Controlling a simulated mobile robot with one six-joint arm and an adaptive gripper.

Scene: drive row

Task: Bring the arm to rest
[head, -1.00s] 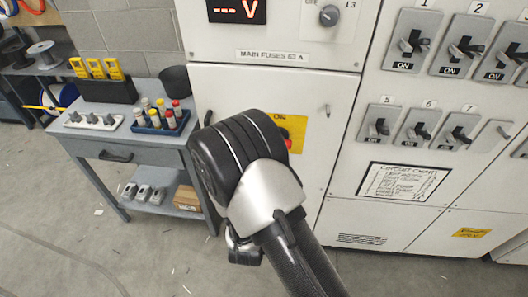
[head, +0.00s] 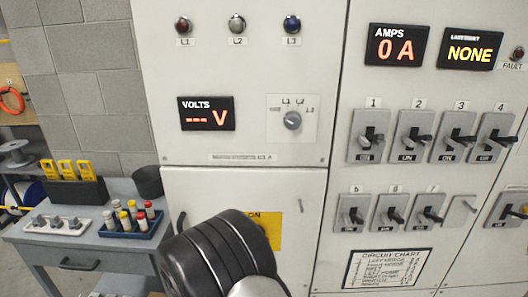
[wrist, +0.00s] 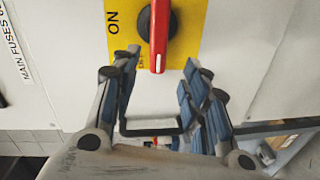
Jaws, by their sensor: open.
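In the wrist view my gripper (wrist: 158,98) is open, its two blue-padded fingers apart with nothing between them. Beyond the fingertips is a red switch handle (wrist: 159,38) on a black knob, over a yellow plate (wrist: 122,25) marked ON. The handle points down toward the gap between the fingers in that view; I cannot tell the distance to it. In the head view my arm (head: 225,258) covers most of the yellow plate (head: 271,228), and my gripper is hidden behind the arm.
The cabinet (head: 250,80) fills the middle and right, with several breaker levers (head: 371,135), a selector knob (head: 292,121) and a volts display (head: 207,113). A workbench (head: 85,250) at the left carries a blue tray (head: 133,224) of fuses and a black cup (head: 148,181).

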